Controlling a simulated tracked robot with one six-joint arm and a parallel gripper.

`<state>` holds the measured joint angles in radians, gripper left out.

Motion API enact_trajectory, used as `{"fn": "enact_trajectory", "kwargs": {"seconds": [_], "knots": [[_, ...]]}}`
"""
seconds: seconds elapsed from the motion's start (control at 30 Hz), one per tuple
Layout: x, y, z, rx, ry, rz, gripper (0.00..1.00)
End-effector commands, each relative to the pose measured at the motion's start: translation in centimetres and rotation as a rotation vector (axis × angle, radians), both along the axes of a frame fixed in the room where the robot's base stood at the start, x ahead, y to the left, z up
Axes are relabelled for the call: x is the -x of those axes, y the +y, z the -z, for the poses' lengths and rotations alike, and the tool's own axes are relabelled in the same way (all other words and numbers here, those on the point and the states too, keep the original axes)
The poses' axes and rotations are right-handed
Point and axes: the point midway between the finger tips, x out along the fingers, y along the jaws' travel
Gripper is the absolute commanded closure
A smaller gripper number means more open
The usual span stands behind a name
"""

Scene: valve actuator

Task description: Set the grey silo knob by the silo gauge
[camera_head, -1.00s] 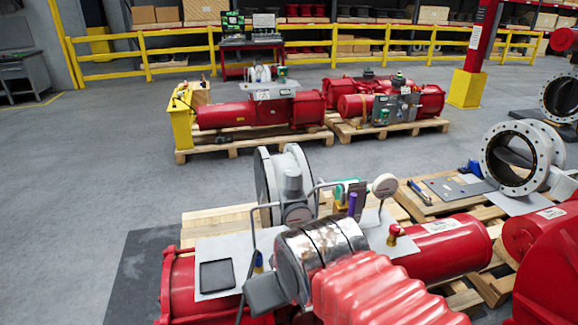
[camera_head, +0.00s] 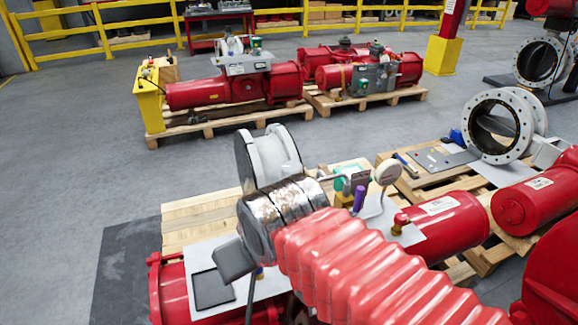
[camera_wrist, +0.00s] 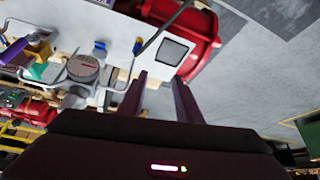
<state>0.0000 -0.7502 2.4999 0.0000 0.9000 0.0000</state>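In the wrist view, a round grey fitting with a dial-like face and a red mark (camera_wrist: 84,68) sits on pipework at the left; it looks like the grey silo knob, but I cannot be sure. In the head view my arm hides it. A round white gauge (camera_head: 388,173) stands on a thin pipe right of my arm, probably the silo gauge; its reading is too small to tell. My gripper (camera_wrist: 160,78) is open and empty, its two fingers apart, to the right of the grey fitting and not touching it.
A pale plate (camera_wrist: 120,30) with a black square (camera_wrist: 174,51) lies beyond the fingers. A bent metal rod (camera_wrist: 160,35) runs close to them. A purple part (camera_head: 359,198) and a red-and-brass fitting (camera_head: 400,222) stand near the gauge. Open floor lies left.

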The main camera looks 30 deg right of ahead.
Motion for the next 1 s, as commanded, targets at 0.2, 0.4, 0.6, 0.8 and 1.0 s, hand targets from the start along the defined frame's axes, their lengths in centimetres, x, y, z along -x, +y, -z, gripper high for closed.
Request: {"fn": "enact_trajectory", "kwargs": {"seconds": [0.2,0.4,0.6,0.8,1.0], "knots": [[0.0,0.0,0.0,0.0,0.0,0.0,0.69],[-0.3,-0.2,-0.3,0.004,0.005,-0.005,0.57],[-2.0,-1.5,-2.0,0.026,0.045,-0.052,0.43],[-5.1,-4.2,-4.6,0.053,0.107,-0.145,0.36],[-8.3,-7.8,-6.9,0.061,0.154,-0.26,0.36]]}}
